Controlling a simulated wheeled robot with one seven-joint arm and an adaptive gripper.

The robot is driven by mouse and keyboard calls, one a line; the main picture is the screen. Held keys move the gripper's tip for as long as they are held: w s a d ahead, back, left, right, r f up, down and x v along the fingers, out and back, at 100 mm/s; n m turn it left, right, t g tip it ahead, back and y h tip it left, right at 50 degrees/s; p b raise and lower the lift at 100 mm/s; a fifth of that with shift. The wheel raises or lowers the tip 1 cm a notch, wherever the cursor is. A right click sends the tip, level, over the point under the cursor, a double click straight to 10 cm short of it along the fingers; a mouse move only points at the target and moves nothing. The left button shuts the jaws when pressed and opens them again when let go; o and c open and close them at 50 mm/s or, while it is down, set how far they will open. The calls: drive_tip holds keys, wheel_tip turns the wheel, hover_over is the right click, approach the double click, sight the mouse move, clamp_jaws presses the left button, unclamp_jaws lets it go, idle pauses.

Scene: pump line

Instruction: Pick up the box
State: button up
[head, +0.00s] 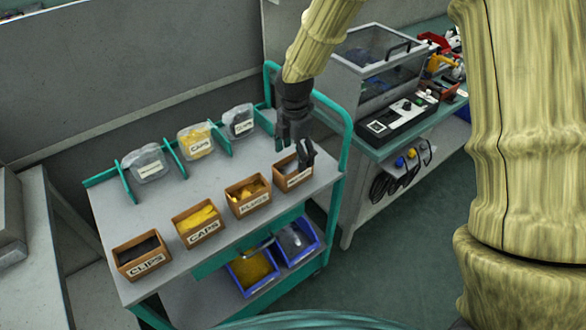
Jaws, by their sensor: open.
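Several small brown boxes with white labels stand in a slanting row on the grey cart top. The rightmost box (293,180) is partly hidden by my gripper, and its label is too small to read. To its left are a box with yellow contents (248,208), the CAPS box (203,234) and the CLIPS box (144,268) with dark contents. My gripper (294,152) points down at the rightmost box, its dark fingers apart. One finger overlaps the box's right side in the picture; I cannot tell whether they touch.
The cart (150,212) has green rails and a raised handle at the right. Clear bags, one labelled CAPS (196,141), stand between green dividers behind the boxes. Blue bins (297,242) sit on the lower shelf. A bench with a clear-lidded machine (378,62) stands at the right.

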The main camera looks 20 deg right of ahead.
sight(293, 162)
drive_tip(key=shift+w+f, duration=0.1)
drive_tip(key=shift+f, duration=0.35)
drive_tip(key=shift+s+f, duration=0.25)
drive_tip(key=shift+f, duration=0.2)
drive_tip(key=f, duration=0.1)
drive_tip(key=f+p, duration=0.1)
drive_tip(key=f, duration=0.1)
drive_tip(key=shift+a, duration=0.25)
drive_tip(key=shift+f+p, duration=0.35)
drive_tip(key=shift+f, duration=0.4)
drive_tip(key=shift+c, duration=0.2)
drive_tip(key=c, duration=1)
